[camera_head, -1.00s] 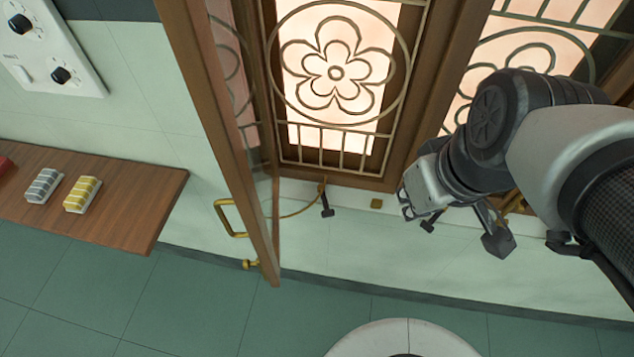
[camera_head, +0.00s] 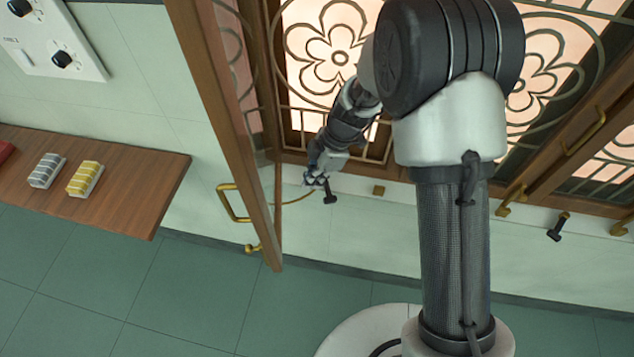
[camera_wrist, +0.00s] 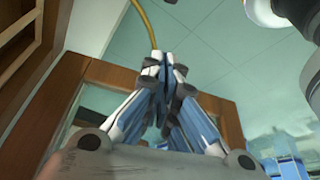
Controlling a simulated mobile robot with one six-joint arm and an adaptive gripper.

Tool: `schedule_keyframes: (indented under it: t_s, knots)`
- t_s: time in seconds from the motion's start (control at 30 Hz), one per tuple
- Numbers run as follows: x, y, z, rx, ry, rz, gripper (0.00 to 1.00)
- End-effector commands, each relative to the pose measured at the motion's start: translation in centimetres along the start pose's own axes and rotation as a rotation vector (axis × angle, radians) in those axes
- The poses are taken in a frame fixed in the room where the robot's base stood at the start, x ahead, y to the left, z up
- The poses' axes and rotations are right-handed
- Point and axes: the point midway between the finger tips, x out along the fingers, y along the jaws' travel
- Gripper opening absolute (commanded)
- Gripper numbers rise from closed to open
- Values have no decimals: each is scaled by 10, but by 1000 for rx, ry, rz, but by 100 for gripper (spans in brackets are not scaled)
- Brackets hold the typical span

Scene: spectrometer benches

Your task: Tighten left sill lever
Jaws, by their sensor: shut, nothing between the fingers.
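The left sill lever (camera_head: 330,197) is a small black T-shaped lever hanging under the window sill in the head view. A thin curved brass rod (camera_head: 296,200) runs beside it toward the open casement. My gripper (camera_head: 317,181) is shut and empty, just up and left of the lever. It overlaps the lever's upper end, and I cannot tell whether they touch. In the wrist view, my shut fingers (camera_wrist: 165,58) point toward a curved brass rod (camera_wrist: 143,24). The lever is not clear there. A second black lever (camera_head: 558,228) hangs at the far right.
The open wooden casement (camera_head: 224,120) with a brass handle (camera_head: 231,204) stands close left of my gripper. A wooden shelf (camera_head: 130,190) holds grey and yellow blocks farther left. The green floor below is clear.

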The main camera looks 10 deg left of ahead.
Motion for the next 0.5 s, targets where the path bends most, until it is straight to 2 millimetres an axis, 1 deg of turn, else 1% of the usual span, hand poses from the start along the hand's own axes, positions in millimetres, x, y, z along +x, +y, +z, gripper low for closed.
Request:
schedule_keyframes:
  t_s: [0.17,0.5]
  knots:
    - [26,-1,0,-2,0,-4,0]
    - [98,-2,1,0,-1,-4,0]
